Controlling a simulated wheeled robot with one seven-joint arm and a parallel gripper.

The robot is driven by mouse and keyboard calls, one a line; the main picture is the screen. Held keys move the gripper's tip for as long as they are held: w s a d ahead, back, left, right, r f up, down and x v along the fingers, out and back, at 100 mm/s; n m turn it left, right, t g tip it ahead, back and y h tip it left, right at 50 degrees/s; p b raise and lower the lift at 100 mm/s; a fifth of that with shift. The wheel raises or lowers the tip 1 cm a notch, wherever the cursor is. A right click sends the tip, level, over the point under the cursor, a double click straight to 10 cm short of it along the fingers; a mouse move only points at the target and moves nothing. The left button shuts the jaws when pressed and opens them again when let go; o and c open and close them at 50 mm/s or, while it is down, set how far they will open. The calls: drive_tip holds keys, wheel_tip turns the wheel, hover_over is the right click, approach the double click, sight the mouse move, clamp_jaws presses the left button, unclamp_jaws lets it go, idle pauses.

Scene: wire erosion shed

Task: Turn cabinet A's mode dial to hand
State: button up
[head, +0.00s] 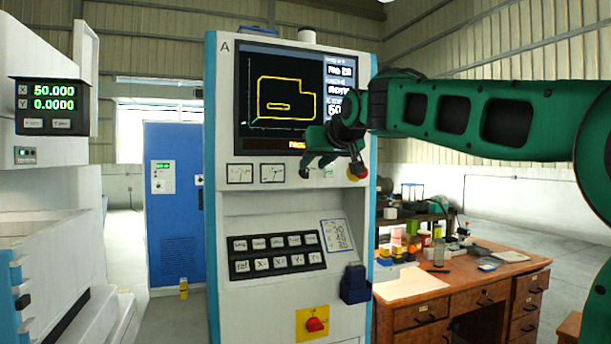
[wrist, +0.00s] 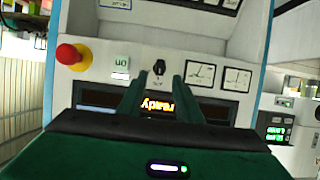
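Cabinet A (head: 290,205) is the tall white cabinet with blue edges and an "A" at its top left. The marks around the dial are too small to read. My gripper (wrist: 159,80) is open and empty, its fingers either side of the dial in the picture; I cannot tell how far off it is. In the head view my gripper (head: 332,166) is in front of the panel and largely covers the dial's area.
A red button (head: 357,172) on yellow is beside the dial's row; it also shows in the wrist view (wrist: 72,55). Two meters (head: 256,173) are on the other side. A keypad (head: 277,254) and red stop (head: 316,324) lie below. A cluttered wooden desk (head: 455,280) stands right.

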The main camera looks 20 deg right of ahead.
sight(307, 171)
drive_tip(key=shift+x, duration=3.1)
clamp_jaws()
